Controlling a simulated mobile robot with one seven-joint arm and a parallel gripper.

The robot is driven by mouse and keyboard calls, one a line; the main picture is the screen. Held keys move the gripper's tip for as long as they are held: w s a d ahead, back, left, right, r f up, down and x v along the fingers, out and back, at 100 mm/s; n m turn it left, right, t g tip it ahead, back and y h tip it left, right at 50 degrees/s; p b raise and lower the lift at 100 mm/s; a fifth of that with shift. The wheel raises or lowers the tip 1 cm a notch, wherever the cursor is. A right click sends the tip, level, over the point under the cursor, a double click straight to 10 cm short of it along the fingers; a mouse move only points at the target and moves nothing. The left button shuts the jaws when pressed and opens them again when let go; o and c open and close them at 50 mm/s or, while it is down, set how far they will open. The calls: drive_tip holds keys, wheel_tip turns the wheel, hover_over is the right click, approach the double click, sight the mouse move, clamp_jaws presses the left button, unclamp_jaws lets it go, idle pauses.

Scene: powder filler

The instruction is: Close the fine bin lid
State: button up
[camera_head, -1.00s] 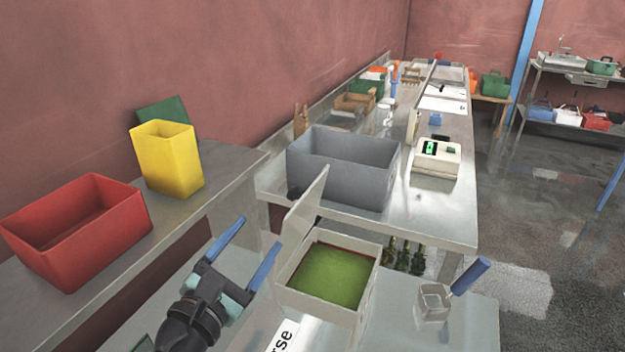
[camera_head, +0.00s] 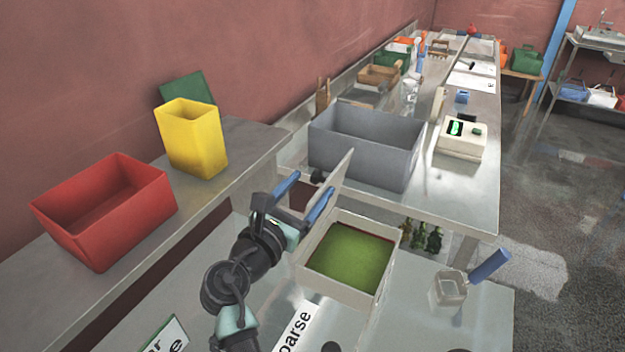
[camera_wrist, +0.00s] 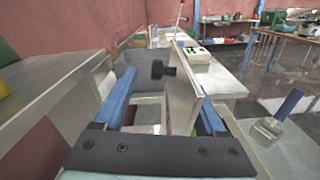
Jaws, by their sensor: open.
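An off-white square bin (camera_head: 338,288) with green contents (camera_head: 347,257) stands on the near bench. Its lid (camera_head: 343,178) stands open, nearly upright along the bin's left edge. A black knob (camera_head: 317,177) sticks out from the lid's left face. In the wrist view, the knob (camera_wrist: 158,70) and the lid (camera_wrist: 181,92) show between the spread fingers of my gripper (camera_wrist: 168,86). I cannot tell whether a finger touches the lid.
A sign reading "oarse" (camera_head: 292,332) lies before the bin. A grey tub (camera_head: 365,150) and a white device (camera_head: 461,138) stand behind. Red (camera_head: 110,215) and yellow (camera_head: 191,140) bins occupy the left bench.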

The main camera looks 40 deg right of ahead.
drive_tip(key=shift+x, duration=1)
drive_tip(key=shift+a, duration=0.1)
clamp_jaws()
idle(0.7)
